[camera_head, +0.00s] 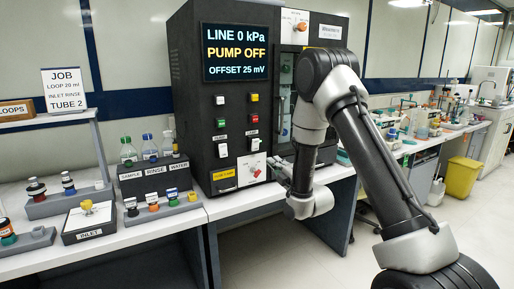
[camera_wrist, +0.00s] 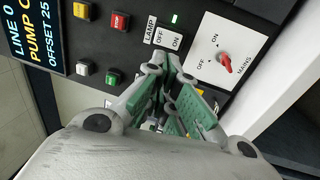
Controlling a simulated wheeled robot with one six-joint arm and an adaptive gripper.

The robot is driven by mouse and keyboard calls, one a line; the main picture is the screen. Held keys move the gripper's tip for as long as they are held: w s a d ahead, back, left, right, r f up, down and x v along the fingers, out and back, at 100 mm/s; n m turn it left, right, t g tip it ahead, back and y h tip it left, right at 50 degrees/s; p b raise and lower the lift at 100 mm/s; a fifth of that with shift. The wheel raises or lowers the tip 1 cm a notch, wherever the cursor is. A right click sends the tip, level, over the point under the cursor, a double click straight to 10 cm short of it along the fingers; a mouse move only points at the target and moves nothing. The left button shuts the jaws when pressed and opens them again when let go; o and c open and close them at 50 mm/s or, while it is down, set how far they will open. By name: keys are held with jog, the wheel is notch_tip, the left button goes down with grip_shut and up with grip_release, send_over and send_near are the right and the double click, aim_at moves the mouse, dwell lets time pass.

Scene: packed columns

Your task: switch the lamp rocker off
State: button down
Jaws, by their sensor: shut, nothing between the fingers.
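The lamp rocker (camera_wrist: 167,38) is a white plate marked OFF and ON, beside a LAMP label, on the dark cabinet face in the wrist view. A small green light (camera_wrist: 176,18) is lit next to it. I cannot tell which side of the rocker is pressed in. My gripper (camera_wrist: 166,72) is shut and empty, its green-padded fingers pointing at the panel just beside the rocker. Whether it touches the panel is unclear. In the head view my gripper (camera_head: 277,167) is at the cabinet's lower right front, and the rocker is too small to read.
A white MAINS plate with a red knob (camera_wrist: 225,63) lies close to the rocker. Red STOP (camera_wrist: 118,20) and green (camera_wrist: 113,78) buttons are on the other side. The cabinet's screen (camera_head: 236,52) reads PUMP OFF. Bottles (camera_head: 149,147) stand left on the bench.

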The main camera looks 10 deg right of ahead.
aim_at(254, 143)
jog(key=x, duration=1.4)
jog(key=shift+w+a+r+g, duration=0.1)
jog(key=shift+w+r+g, duration=0.25)
jog(key=shift+g, duration=0.15)
jog(key=shift+f, duration=0.15)
jog(key=shift+s, duration=0.1)
